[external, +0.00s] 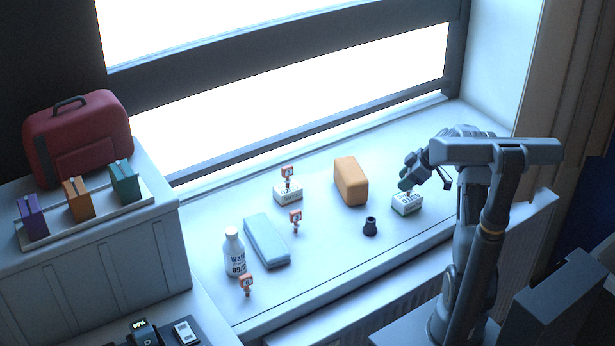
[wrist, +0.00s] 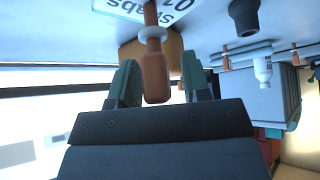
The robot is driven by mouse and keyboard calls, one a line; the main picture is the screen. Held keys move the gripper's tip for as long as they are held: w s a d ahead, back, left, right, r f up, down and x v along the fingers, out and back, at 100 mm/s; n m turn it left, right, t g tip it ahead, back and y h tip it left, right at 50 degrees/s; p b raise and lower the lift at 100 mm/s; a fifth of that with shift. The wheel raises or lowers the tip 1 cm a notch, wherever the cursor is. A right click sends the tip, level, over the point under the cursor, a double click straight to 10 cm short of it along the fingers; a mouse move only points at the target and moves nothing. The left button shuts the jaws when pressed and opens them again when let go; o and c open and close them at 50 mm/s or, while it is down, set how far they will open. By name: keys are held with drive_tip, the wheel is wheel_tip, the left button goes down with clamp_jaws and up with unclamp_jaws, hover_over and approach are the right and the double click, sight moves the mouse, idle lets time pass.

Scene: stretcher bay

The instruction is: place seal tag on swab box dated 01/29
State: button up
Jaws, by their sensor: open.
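The swab box dated 01/29 (external: 406,205) is a small white box on the right of the sill; its printed face shows upside down in the wrist view (wrist: 183,8). A seal tag with a brown-orange stem and pale collar (wrist: 154,75) stands at this box, its stem between my fingers. Its base is hidden in the external view. My gripper (external: 408,180) is open just above the box, a finger on either side of the stem (wrist: 163,85); contact cannot be told. Other orange tags stand on another white box (external: 288,174), on the sill (external: 296,217) and near the bottle (external: 246,283).
An orange block (external: 350,181) and a small dark cup (external: 370,227) stand left of the dated box. Farther left are the other white box (external: 287,195), a light-blue pack (external: 266,240) and a white bottle (external: 234,254). The window is behind.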

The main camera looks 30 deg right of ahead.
drive_tip(key=shift+r, duration=0.35)
drive_tip(key=b+v, duration=0.1)
drive_tip(key=v, duration=1)
drive_tip(key=s+a+r+m+g+h, duration=0.1)
drive_tip(key=s+a+m, duration=0.15)
drive_tip(key=a, duration=0.45)
drive_tip(key=s+a+r+m+g+h, duration=0.1)
drive_tip(key=s+a+r, duration=0.15)
drive_tip(key=a, duration=0.55)
drive_tip(key=s+a+f+m+t+h, duration=0.1)
drive_tip(key=s+a+f+m+h, duration=0.2)
drive_tip(key=s+a, duration=0.6)
drive_tip(key=s+m, duration=0.2)
drive_tip(key=s, duration=0.1)
drive_tip(key=shift+a+f, duration=0.25)
drive_tip(key=shift+a, duration=0.05)
